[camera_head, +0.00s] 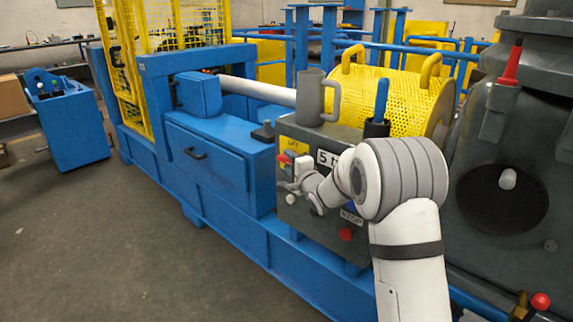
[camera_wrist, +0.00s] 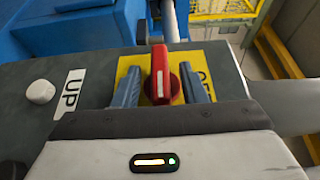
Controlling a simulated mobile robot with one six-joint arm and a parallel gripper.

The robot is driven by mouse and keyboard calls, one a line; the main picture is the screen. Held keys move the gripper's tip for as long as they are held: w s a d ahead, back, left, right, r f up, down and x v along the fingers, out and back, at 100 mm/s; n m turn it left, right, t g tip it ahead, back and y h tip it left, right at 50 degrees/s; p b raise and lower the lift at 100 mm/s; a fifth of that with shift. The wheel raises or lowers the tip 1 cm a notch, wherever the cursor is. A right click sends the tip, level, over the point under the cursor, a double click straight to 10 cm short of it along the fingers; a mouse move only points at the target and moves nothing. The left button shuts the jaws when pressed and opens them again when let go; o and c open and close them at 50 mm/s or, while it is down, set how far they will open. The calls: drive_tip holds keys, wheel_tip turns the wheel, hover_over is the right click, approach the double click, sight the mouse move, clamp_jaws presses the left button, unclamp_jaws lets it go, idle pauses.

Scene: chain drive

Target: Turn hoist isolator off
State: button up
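The hoist isolator is a red rotary knob (camera_wrist: 160,78) with a white line on its handle, set on a yellow plate (camera_wrist: 191,62) on a grey control box. In the head view the red knob (camera_head: 284,159) shows small beside the "OFF" lettering. My gripper (camera_wrist: 159,68) is open in the wrist view, with one grey finger on each side of the knob. Gaps show between fingers and handle; whether the tips touch the knob's base I cannot tell. In the head view my gripper (camera_head: 297,176) is at the box's front left, partly hiding the plate.
A white button (camera_wrist: 40,92) sits beside an "UP" label (camera_wrist: 69,90). A red button (camera_head: 346,234) is lower on the box (camera_head: 330,140). A grey mug (camera_head: 311,97) and a dark cup (camera_head: 377,128) with a blue-handled tool stand on top. Open floor (camera_head: 110,240) lies left.

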drive_tip(key=shift+w+a, duration=0.4)
drive_tip(key=shift+w, duration=0.2)
drive_tip(key=shift+c, duration=0.5)
clamp_jaws()
